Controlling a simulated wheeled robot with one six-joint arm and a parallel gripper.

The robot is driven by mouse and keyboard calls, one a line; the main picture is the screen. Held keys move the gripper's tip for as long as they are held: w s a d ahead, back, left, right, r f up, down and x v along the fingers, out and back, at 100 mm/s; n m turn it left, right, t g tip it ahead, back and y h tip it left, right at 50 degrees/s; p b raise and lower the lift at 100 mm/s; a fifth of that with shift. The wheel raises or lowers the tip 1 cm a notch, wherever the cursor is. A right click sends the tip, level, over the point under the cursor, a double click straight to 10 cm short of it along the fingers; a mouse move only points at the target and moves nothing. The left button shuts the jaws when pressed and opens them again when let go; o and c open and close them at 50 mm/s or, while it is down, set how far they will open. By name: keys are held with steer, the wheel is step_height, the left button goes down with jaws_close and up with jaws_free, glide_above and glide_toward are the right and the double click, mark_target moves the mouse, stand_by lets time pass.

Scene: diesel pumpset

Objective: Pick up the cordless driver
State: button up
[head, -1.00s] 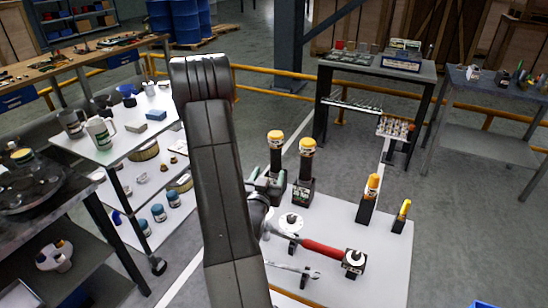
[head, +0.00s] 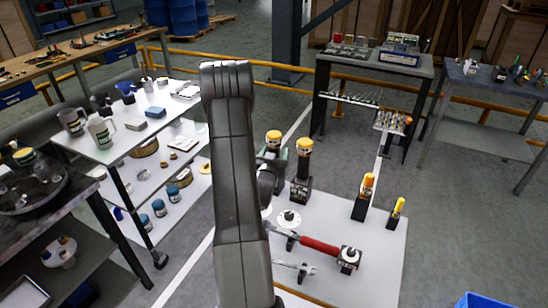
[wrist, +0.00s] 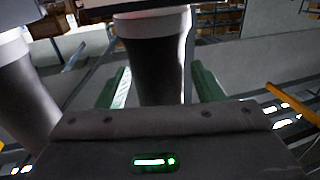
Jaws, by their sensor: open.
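Two dark upright tools with yellow tops stand at the back left of the white table (head: 375,270). One is at the left (head: 274,138), partly hidden by my arm; the other is just right of it (head: 304,160) in a black base. They look like cordless drivers, but I cannot tell for sure. My gripper (head: 268,160) is at the left tool, mostly hidden behind my arm. In the wrist view my green fingers (wrist: 158,88) are open, on either side of a dark handle (wrist: 155,60) with a pale rim. Contact is not clear.
Another dark cylinder (wrist: 22,95) is close at left in the wrist view. A red-handled tool (head: 318,245), a wrench (head: 295,267) and two yellow-handled tools in black stands (head: 363,198) (head: 396,213) share the table. A shelf cart (head: 130,135) stands left.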

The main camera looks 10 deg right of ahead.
steer(key=shift+c, duration=0.2)
jaws_close()
steer(key=shift+r, duration=0.15)
step_height(320, 180, up, 18)
steer(key=shift+f+b, duration=0.1)
steer(key=shift+b, duration=1.05)
